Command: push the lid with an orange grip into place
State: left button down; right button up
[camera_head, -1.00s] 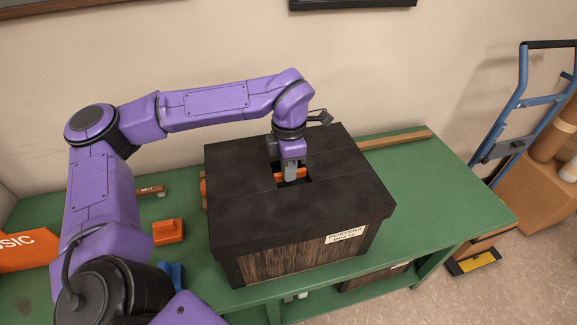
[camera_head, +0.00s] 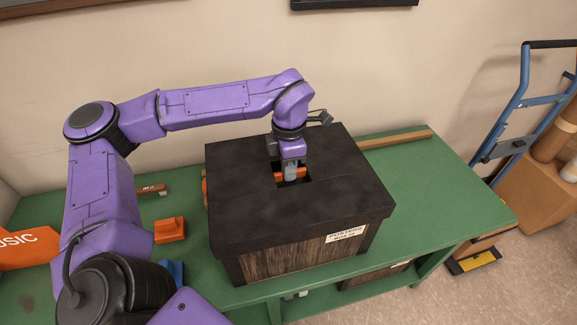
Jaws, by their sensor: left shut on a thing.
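The dark lid (camera_head: 337,193) covers the top of a wooden box (camera_head: 290,259) with a white label on its front. A seam line crosses the lid at its middle. The orange grip (camera_head: 281,175) sits in a dark opening at the lid's centre. My left gripper (camera_head: 291,173) reaches down from above and is shut on the orange grip. Its fingers hide part of the grip. Whether the lid is fully seated cannot be made out. My right gripper is not in view.
The box stands on a green table (camera_head: 458,210). An orange block (camera_head: 169,230) and an orange sign (camera_head: 28,249) lie to the left. A wooden strip (camera_head: 395,139) lies along the back. A blue hand truck (camera_head: 520,100) and cardboard boxes (camera_head: 537,185) stand at the right.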

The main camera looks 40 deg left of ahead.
pick_arm(q)
jog(key=shift+f, duration=0.25)
jog(key=c, duration=0.6)
grip_release()
jog(key=shift+r, duration=0.1)
notch_tip(320, 180, up, 6)
jog(key=p, duration=0.6)
dwell(0.3)
